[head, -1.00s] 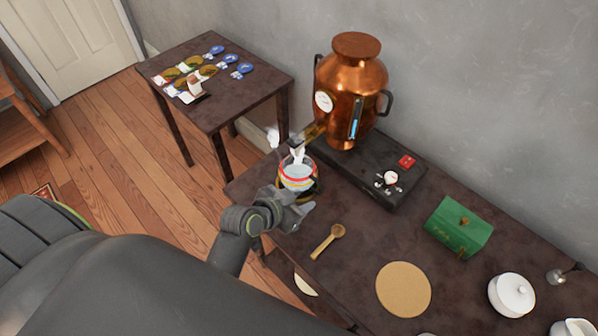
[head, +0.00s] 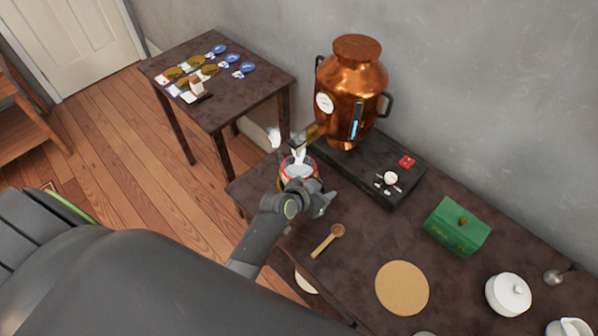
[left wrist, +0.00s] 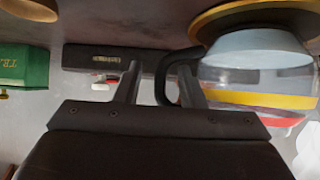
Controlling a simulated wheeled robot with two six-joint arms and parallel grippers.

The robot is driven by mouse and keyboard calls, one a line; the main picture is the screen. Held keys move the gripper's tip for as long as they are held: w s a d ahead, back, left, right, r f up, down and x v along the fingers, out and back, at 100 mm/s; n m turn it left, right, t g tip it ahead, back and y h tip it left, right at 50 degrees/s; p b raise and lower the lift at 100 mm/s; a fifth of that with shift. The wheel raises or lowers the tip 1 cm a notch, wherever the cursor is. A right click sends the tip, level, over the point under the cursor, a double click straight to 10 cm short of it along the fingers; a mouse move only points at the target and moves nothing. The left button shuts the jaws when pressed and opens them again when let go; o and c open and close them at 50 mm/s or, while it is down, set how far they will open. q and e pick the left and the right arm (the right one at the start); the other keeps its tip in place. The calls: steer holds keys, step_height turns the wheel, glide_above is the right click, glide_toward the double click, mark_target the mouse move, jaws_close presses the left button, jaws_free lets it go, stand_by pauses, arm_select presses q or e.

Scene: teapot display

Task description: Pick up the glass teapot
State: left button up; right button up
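The glass teapot (head: 296,170) stands under the copper urn's spout at the table's left end, with red and yellow bands. It shows large in the left wrist view (left wrist: 258,75), at the right, with a black handle (left wrist: 163,82). My left gripper (head: 318,200) is at the teapot's near side and partly covers it in the head view. In the left wrist view the left gripper's fingers (left wrist: 161,78) are apart, with the handle between them, nearer the right finger. No grip on the handle shows. My right gripper is not in view.
The copper urn (head: 350,85) stands on a black base (head: 398,185) just behind the teapot. A side table (head: 250,92) stands at back left.

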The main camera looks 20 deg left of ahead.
arm_select(q)
steer(key=shift+x, duration=0.95)
steer(key=shift+c, duration=0.2)
jaws_close()
